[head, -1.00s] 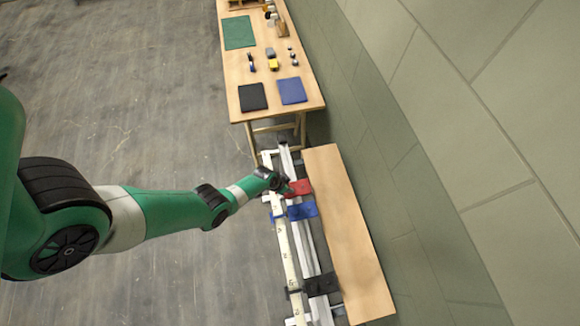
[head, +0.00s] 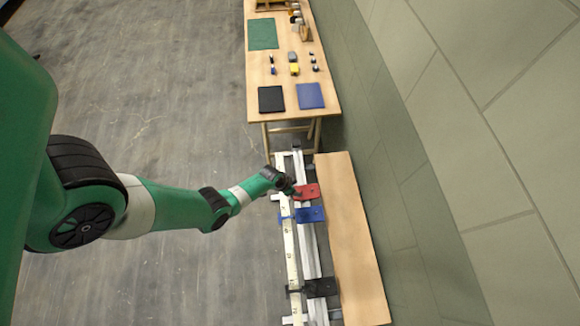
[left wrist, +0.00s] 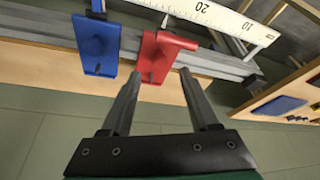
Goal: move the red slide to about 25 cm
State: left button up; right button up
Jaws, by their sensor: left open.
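The red slide (head: 308,191) sits on the pale rail (head: 290,240) near its far end, and it shows at upper centre in the left wrist view (left wrist: 157,56). My left gripper (head: 293,189) is at the red slide's left side. In the wrist view its open fingers (left wrist: 160,78) point at the slide, one tip on each side of its lower end; contact cannot be told. The white scale (left wrist: 215,17) shows the numbers 20 and 10. The red slide is past the 20 mark, on the side away from 10; its exact reading is unclear. My right gripper is out of view.
A blue slide (head: 309,215) sits close beside the red one, and a black slide (head: 321,287) is farther down the rail. A wooden board (head: 348,235) runs along the right, by the wall. A table (head: 288,85) with mats and small items stands beyond.

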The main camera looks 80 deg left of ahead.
pick_arm(q)
jog(key=p+v, duration=0.2)
jog(key=v, duration=0.4)
jog(key=shift+r, duration=0.4)
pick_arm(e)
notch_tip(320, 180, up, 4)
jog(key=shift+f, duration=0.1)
pick_arm(q)
jog(key=shift+s+d, duration=0.1)
